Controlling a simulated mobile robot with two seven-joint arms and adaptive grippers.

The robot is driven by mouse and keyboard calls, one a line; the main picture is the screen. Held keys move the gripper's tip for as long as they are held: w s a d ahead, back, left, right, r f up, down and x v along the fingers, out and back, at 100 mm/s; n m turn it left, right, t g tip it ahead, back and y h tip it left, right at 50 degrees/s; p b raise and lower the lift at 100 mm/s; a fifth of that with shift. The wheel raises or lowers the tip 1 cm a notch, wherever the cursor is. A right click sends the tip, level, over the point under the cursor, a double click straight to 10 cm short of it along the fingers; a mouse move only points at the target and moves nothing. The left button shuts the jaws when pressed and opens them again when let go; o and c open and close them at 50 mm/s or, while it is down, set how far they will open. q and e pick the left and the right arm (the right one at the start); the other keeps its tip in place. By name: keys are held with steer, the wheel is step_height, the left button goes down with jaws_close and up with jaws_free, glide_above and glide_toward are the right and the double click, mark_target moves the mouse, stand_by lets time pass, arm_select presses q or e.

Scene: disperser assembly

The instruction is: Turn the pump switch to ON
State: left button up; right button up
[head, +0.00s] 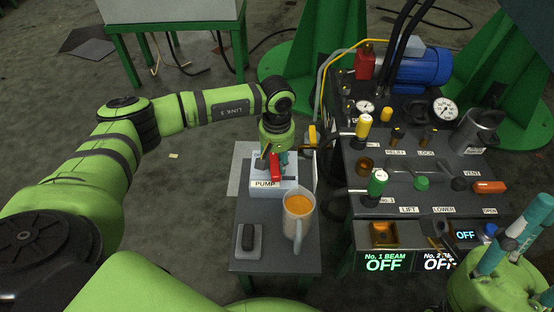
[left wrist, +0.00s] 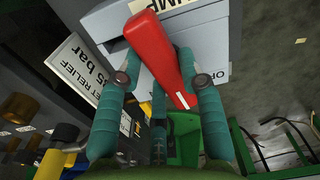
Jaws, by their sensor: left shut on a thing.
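The pump switch is a grey-white box labelled PUMP (head: 264,188) with a red lever (head: 275,167), standing on a small dark table. The red lever also shows large in the left wrist view (left wrist: 158,50), lying slantwise across the box face (left wrist: 105,22). My left gripper (head: 273,152) is at the lever, with its teal fingers (left wrist: 160,62) on either side of it and shut on it. Part of an "OF" label shows on the box beside the right finger. My right gripper (head: 520,228) is at the lower right edge, away from the switch; its opening is unclear.
An orange-filled mug (head: 298,208) stands just in front of the pump box. A dark object on a grey pad (head: 248,240) lies at the table's front left. The control console (head: 415,170) with valves and levers stands close on the right. Open floor lies left.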

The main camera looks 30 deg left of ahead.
mark_target(276, 162)
arm_select(q)
steer(key=shift+m, duration=0.7)
steer(key=shift+s, duration=0.1)
steer(key=o, duration=1.2)
steer(key=shift+c, duration=0.2)
step_height(276, 162, up, 12)
steer(key=shift+f, duration=0.1)
